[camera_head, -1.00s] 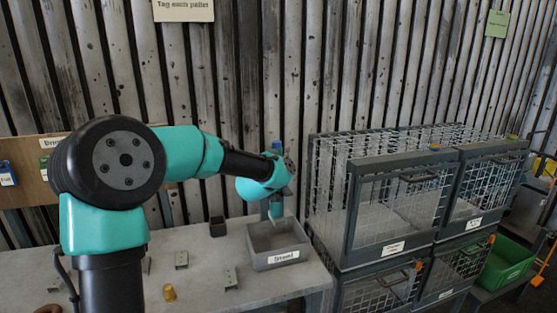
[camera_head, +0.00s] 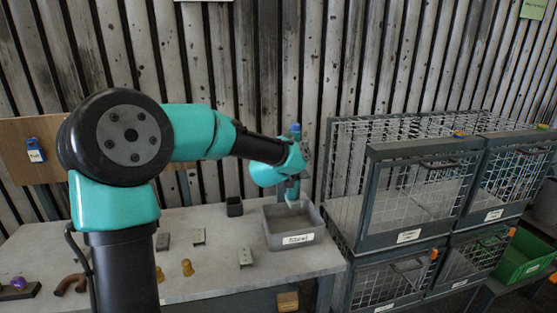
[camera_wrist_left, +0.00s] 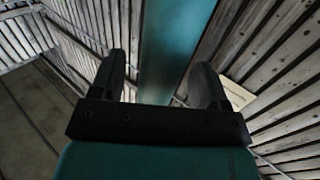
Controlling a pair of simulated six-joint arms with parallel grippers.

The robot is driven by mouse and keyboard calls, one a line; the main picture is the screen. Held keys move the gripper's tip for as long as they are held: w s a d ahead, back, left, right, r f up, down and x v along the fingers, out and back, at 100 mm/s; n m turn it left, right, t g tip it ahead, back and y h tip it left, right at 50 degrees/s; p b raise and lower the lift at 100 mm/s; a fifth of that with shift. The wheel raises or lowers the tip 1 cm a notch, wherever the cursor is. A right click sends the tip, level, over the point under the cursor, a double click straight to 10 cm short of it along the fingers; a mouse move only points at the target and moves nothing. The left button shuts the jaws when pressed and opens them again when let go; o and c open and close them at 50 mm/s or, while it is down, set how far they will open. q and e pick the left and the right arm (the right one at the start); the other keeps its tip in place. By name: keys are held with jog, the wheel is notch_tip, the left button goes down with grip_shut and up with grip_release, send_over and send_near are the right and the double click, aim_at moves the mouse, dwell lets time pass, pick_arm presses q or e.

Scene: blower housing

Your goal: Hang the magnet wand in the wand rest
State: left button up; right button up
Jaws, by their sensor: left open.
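My left arm reaches across the bench to just behind the grey bin. In the left wrist view my left gripper (camera_wrist_left: 160,64) is open, with one dark finger on each side of a broad teal bar (camera_wrist_left: 176,45). I cannot tell whether the bar is the magnet wand or a post, or whether the fingers touch it. In the head view a blue upright piece (camera_head: 295,130) shows above my wrist, which hides its middle. I cannot clearly make out the wand rest. My right gripper is not in view.
The grey bin (camera_head: 292,241), labelled "Steel", stands at the bench's right end, beside a small black cup (camera_head: 235,207). Small metal brackets (camera_head: 245,258) and amber pieces (camera_head: 187,267) lie in front. Wire cages (camera_head: 405,190) stand at right, with a green crate (camera_head: 522,258) beyond.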

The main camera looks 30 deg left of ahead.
pick_arm(q)
jog(key=s+d, duration=0.3)
jog(key=s, duration=1.2)
jog(key=shift+w, duration=0.1)
